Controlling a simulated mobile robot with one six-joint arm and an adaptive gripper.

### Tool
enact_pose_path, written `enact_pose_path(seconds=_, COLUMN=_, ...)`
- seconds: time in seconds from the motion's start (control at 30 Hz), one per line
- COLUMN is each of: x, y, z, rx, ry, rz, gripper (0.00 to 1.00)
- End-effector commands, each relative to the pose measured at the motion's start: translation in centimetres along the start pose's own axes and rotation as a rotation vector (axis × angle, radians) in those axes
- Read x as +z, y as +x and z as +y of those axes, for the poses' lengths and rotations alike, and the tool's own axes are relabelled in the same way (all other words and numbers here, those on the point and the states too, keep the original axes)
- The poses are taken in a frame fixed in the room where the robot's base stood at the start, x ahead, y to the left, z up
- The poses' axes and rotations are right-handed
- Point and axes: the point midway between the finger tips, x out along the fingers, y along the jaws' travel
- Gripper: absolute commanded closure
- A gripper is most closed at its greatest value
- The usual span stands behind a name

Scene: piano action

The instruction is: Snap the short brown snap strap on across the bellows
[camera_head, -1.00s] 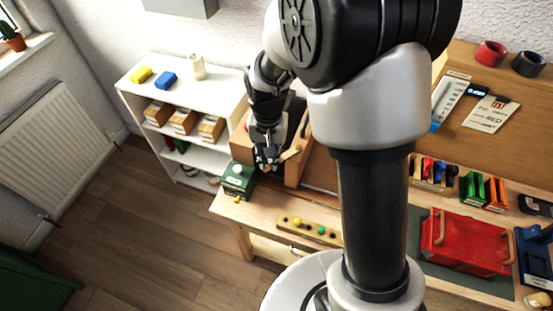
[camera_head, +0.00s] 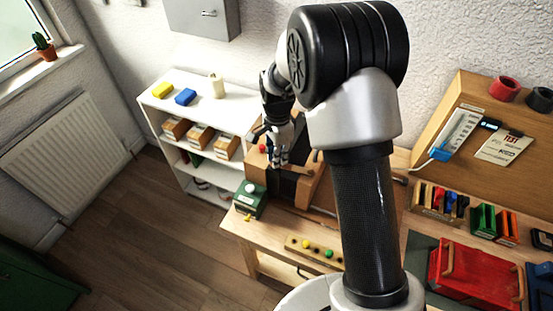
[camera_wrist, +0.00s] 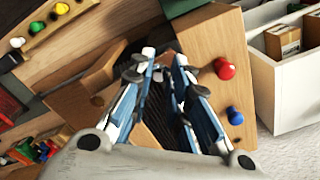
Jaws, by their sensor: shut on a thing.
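My gripper (camera_head: 278,160) points down over the bellows (camera_head: 284,186), a dark pleated body between wooden end blocks. In the wrist view, my gripper (camera_wrist: 166,72) has its two blue-edged fingers astride the dark folds (camera_wrist: 158,100). The right wooden block (camera_wrist: 208,48) carries a red knob (camera_wrist: 225,69) and a blue knob (camera_wrist: 235,116). Whether the strap touches the bellows cannot be told.
A green box with a pale knob (camera_head: 249,199) stands just left of the bellows. A wooden strip with yellow and green knobs (camera_head: 316,250) lies in front. A white shelf (camera_head: 198,110) stands behind left. A red case (camera_head: 474,275) sits at right.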

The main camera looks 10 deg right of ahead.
Motion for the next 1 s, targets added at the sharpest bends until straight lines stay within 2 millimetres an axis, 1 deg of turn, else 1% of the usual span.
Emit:
enact_pose_path(seconds=0.1, x=-0.44, y=-0.08, z=-0.43, rx=-0.001, ry=0.056, rz=0.000, gripper=1.00)
enact_pose_path(seconds=0.33, x=-0.93, y=-0.05, z=-0.81, rx=0.000, ry=0.121, rz=0.000, gripper=1.00)
enact_pose_path(seconds=0.83, x=-1.10, y=-0.06, z=-0.95, rx=-0.002, ry=0.137, rz=0.001, gripper=1.00)
enact_pose_path(seconds=0.87, x=-1.11, y=-0.06, z=-0.95, rx=-0.003, ry=0.137, rz=0.001, gripper=0.82)
enact_pose_path(seconds=1.0, x=-1.10, y=-0.06, z=-0.94, rx=-0.002, ry=0.136, rz=0.001, gripper=0.73)
